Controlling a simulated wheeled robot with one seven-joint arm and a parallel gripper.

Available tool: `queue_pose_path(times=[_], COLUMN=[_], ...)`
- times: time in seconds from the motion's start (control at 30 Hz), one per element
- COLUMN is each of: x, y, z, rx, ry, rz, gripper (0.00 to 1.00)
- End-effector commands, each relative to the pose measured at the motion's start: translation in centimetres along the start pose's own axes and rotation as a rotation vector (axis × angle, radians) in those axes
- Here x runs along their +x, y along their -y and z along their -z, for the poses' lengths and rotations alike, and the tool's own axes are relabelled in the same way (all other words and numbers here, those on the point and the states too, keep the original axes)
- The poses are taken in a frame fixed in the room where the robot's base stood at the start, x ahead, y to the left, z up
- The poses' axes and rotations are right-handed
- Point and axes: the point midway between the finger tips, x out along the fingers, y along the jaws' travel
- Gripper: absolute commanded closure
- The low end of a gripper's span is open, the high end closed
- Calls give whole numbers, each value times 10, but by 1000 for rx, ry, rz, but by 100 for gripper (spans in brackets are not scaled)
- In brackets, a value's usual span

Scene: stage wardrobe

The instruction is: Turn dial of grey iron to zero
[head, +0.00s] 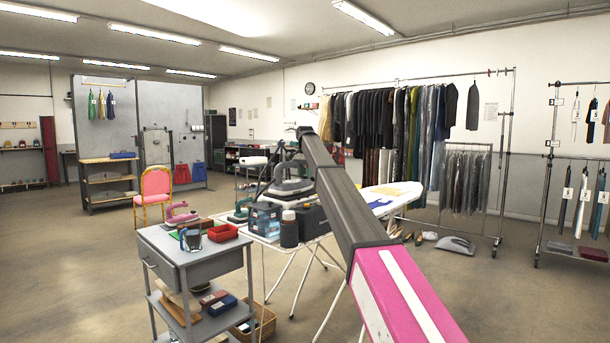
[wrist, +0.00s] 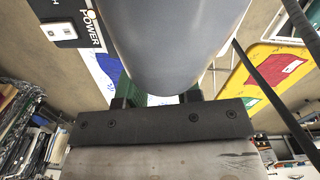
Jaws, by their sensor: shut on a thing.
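The grey iron (head: 287,187) is at the left end of the ironing board in the head view, partly behind my arm. In the wrist view its smooth grey body (wrist: 170,45) fills the top middle, right in front of my gripper (wrist: 157,100). The two dark fingertips sit close against its lower edge, one on each side. My gripper is shut on a part of the iron, apparently the dial. The dial's face and pointer are hidden, so its setting cannot be read. In the head view my gripper is small and mostly hidden near the iron.
The white ironing board (head: 372,204) runs right behind my arm. A green iron (head: 240,214), a blue-grey box (head: 264,219) and a dark bottle (head: 289,230) stand near the grey iron. A grey trolley (head: 200,258) is front left. Open floor lies beyond.

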Motion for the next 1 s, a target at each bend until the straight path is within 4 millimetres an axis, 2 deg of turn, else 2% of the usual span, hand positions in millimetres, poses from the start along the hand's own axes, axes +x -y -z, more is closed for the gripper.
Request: queue_pose_path(times=[0.03, 0.1, 0.4, 0.57, 0.77, 1.0], x=[0, 0, -1, -9, -37, -82], y=[0, 0, 0, 0, 1, 1], z=[0, 0, 0, 0, 1, 1], rx=[-1, 0, 1, 1, 1, 0], ry=[0, 0, 0, -1, -1, -1], rz=[0, -1, 0, 0, 0, 0], gripper=[58, 42, 42, 42, 42, 42])
